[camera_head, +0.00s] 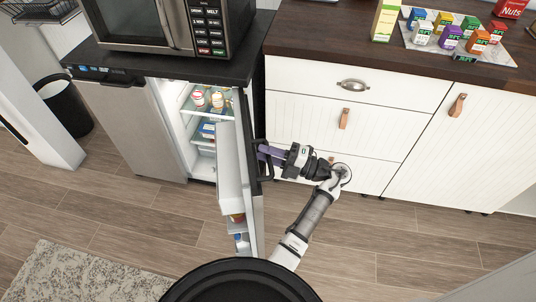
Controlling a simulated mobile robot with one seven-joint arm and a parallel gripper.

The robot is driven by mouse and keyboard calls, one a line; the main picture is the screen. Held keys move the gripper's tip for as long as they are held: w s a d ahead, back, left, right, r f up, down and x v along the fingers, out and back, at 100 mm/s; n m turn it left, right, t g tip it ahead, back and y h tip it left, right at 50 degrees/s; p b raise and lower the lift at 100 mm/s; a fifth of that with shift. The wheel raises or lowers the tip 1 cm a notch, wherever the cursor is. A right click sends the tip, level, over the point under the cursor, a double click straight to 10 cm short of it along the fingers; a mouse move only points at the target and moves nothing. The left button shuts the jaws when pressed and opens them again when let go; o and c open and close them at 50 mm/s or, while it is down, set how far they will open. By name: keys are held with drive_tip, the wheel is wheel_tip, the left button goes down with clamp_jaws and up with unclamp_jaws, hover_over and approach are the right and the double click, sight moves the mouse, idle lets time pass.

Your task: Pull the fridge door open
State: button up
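The fridge door (229,165) stands swung well out from the small fridge (196,135) under the dark counter. I see the door nearly edge-on, with its white inner shelves facing left. Its dark handle (263,172) is on the outer side, facing right. My gripper (264,153) reaches in from the right and is at the upper part of the handle. Its fingertips overlap the handle, so I cannot tell whether they are closed on it or only beside it. Jars and packages show on the lit shelves inside.
White drawers and cabinets (352,90) stand close on the right, behind my arm. A microwave (165,25) sits above the fridge. A steel-fronted appliance (133,125) is to its left, near a black bin (66,105). A rug (75,272) lies front left; the wooden floor between is clear.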

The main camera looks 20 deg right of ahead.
drive_tip(key=shift+s+f, duration=0.1)
drive_tip(key=b+v, duration=0.7)
drive_tip(key=v, duration=0.6)
drive_tip(key=shift+s+d+b, duration=0.15)
drive_tip(key=shift+d+b, duration=0.2)
drive_tip(key=shift+d, duration=0.1)
idle(0.7)
